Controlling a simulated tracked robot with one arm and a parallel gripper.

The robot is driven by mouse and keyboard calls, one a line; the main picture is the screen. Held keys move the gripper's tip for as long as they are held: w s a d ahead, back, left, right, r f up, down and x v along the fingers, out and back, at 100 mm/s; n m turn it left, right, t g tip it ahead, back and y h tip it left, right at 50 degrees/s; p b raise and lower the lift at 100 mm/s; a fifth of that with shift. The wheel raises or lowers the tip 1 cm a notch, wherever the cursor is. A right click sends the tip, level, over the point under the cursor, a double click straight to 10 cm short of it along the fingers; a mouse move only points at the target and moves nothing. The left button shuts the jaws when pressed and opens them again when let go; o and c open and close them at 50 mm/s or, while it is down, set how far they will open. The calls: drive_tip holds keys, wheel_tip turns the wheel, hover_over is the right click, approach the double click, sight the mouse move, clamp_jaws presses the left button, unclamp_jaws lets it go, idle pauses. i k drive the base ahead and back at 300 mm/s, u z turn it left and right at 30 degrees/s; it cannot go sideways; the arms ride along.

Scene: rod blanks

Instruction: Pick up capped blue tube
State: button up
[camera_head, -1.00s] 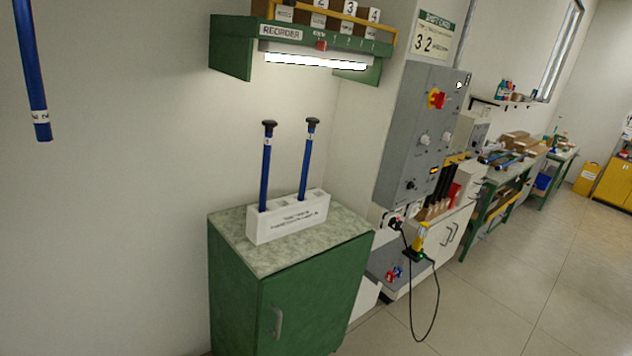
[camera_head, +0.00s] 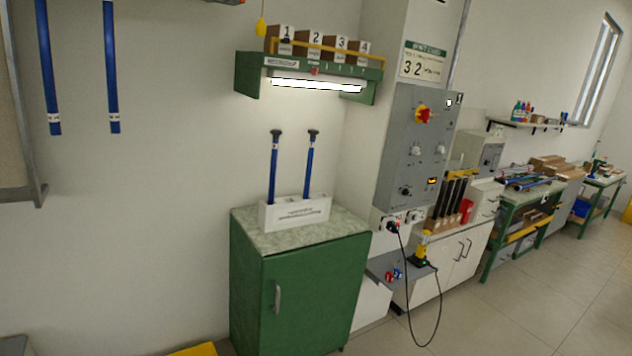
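Two blue tubes with black caps stand upright in a white holder (camera_head: 296,214) on top of a green cabinet (camera_head: 300,280). The left capped blue tube (camera_head: 272,172) and the right capped blue tube (camera_head: 309,170) are apart, one toward each end of the holder. Their lower ends are hidden in it. Two more blue tubes, the left one (camera_head: 46,70) and the right one (camera_head: 112,70), hang at the upper left with white bands near their lower ends; their tops are cut off or unclear. My gripper is not in view.
A green shelf (camera_head: 247,76) with numbered boxes and a lit lamp overhangs the cabinet. A grey control panel (camera_head: 415,145) stands to its right, with a black cable (camera_head: 437,310) looping to the floor. Benches line the right wall. Tiled floor (camera_head: 540,300) is open at right.

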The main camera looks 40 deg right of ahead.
sight(313, 133)
drive_tip(key=z, duration=0.45)
drive_tip(key=i, duration=0.7)
drive_tip(key=z, duration=1)
drive_tip(key=i, duration=1.6)
drive_tip(key=u, duration=0.35)
drive_tip(key=i, duration=0.9)
drive_tip(key=u, duration=0.55)
